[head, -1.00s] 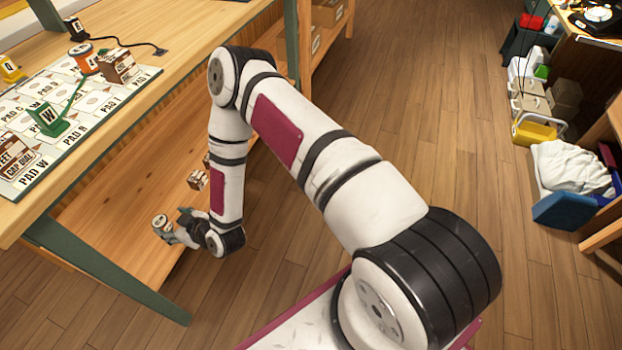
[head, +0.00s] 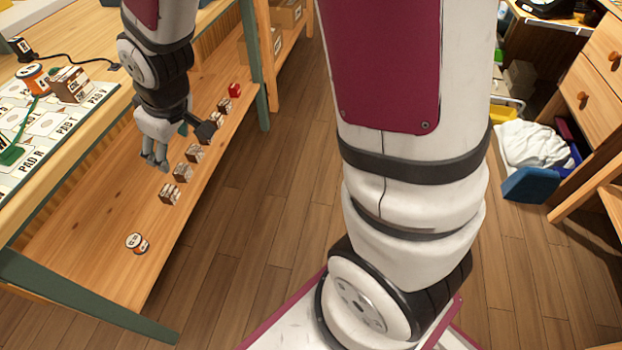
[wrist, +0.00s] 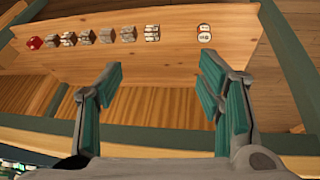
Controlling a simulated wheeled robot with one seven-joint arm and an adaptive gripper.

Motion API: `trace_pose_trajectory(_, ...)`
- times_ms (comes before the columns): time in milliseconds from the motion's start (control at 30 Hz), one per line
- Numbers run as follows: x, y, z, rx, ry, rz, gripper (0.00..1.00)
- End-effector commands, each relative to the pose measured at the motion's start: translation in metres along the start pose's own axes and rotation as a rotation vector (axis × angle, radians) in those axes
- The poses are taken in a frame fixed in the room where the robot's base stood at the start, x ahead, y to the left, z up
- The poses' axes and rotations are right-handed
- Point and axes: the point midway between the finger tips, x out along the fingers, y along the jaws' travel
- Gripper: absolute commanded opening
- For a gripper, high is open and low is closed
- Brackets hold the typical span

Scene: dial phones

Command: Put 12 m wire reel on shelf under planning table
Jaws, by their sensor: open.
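A small wire reel (head: 137,243) with a white label and orange-brown sides stands on the wooden shelf (head: 100,235) under the planning table (head: 75,135). Its lettering is too small to read. In the wrist view the reel (wrist: 204,33) is at the right end of a row of small items. My gripper (head: 157,160) is open and empty, apart from the reel, beyond it and higher in the head view. In the wrist view the open fingers (wrist: 160,66) have nothing between them.
Several small labelled boxes (head: 170,194) and a red block (head: 234,90) line the shelf. On the tabletop are an orange reel (head: 33,78), a brown box (head: 72,84) and a green W-type stand (head: 12,154). Open floor lies to the right.

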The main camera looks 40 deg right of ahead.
Motion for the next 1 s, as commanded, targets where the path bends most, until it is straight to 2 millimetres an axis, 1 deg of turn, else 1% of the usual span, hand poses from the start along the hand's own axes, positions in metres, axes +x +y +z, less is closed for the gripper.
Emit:
trace_pose_trajectory(33,-0.025,0.003,0.009,0.021,-0.02,0.016,0.61)
trace_pose_trajectory(100,-0.053,0.005,0.026,0.058,-0.063,0.029,0.61)
trace_pose_trajectory(167,-0.077,0.005,0.042,0.091,-0.098,0.038,0.61)
trace_pose_trajectory(200,-0.092,0.005,0.053,0.116,-0.121,0.043,0.61)
trace_pose_trajectory(267,-0.116,0.002,0.071,0.152,-0.154,0.048,0.61)
trace_pose_trajectory(300,-0.13,0.0,0.084,0.178,-0.175,0.05,0.61)
trace_pose_trajectory(367,-0.152,-0.004,0.103,0.215,-0.206,0.051,0.61)
trace_pose_trajectory(400,-0.165,-0.008,0.116,0.242,-0.226,0.051,0.61)
trace_pose_trajectory(467,-0.185,-0.015,0.137,0.28,-0.256,0.047,0.61)
trace_pose_trajectory(500,-0.197,-0.021,0.151,0.307,-0.276,0.043,0.61)
trace_pose_trajectory(567,-0.214,-0.03,0.171,0.342,-0.303,0.035,0.61)
trace_pose_trajectory(600,-0.223,-0.035,0.184,0.365,-0.32,0.029,0.61)
trace_pose_trajectory(700,-0.243,-0.049,0.212,0.41,-0.358,0.013,0.61)
trace_pose_trajectory(800,-0.255,-0.06,0.232,0.442,-0.386,-0.002,0.61)
trace_pose_trajectory(900,-0.262,-0.066,0.244,0.458,-0.403,-0.012,0.61)
trace_pose_trajectory(1000,-0.264,-0.068,0.248,0.464,-0.41,-0.016,0.61)
